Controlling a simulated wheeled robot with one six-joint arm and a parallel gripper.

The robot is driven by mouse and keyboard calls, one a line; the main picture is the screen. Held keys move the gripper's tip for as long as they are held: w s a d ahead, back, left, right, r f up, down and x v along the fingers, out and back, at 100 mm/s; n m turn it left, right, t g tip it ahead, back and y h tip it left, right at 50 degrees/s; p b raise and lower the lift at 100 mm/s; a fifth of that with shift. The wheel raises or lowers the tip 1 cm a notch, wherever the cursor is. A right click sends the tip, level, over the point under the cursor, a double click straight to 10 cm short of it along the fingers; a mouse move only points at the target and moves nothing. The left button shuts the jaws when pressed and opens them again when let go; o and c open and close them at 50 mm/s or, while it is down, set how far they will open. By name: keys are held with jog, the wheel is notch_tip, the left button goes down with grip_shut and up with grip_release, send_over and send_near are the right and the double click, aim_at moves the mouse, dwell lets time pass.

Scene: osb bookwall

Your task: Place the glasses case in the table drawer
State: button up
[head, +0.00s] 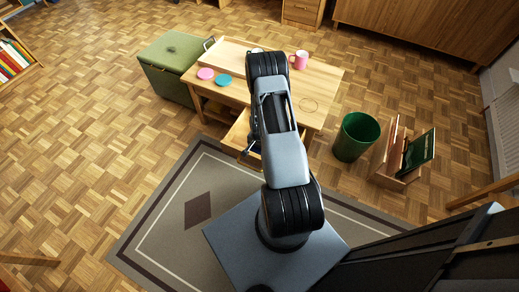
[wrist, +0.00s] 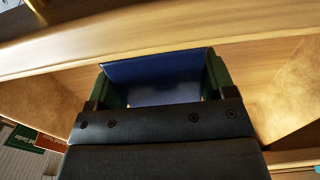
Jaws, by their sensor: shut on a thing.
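The wooden table (head: 318,85) stands ahead, and its drawer (head: 237,132) is pulled out at the near side, partly hidden by my arm. In the wrist view my gripper (wrist: 160,92) is shut on a dark blue thing, which looks like the glasses case (wrist: 155,78). Light wooden surfaces lie to both sides of it, and a wooden board (wrist: 160,45) crosses above. I cannot tell whether the case touches the drawer bottom. In the head view my arm hides most of the gripper and case.
On the table are a pink disc (head: 206,74), a teal disc (head: 224,80) and a pink mug (head: 300,60). A green box stool (head: 168,65) stands left. A green bin (head: 356,137) and a wooden rack (head: 390,172) stand right. A patterned rug (head: 165,215) lies in front.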

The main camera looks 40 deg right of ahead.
jog(key=shift+f, duration=0.55)
jog(key=shift+f, duration=0.1)
jog(key=o, duration=1.2)
notch_tip(320, 180, up, 12)
jog(key=p, duration=0.3)
jog(key=w+a+r+n+t, duration=0.15)
jog(key=a+r+n, duration=0.3)
jog(key=r, duration=0.95)
jog(key=s+a+r+n, duration=0.4)
jog(key=s+a+r, duration=0.2)
jog(key=r, duration=0.3)
jog(key=s+a+r+n+t, duration=0.1)
jog(key=s+a+r+n, duration=0.3)
jog(key=r, duration=0.6)
jog(key=shift+s+a+r, duration=0.15)
jog(key=shift+s+a, duration=1.05)
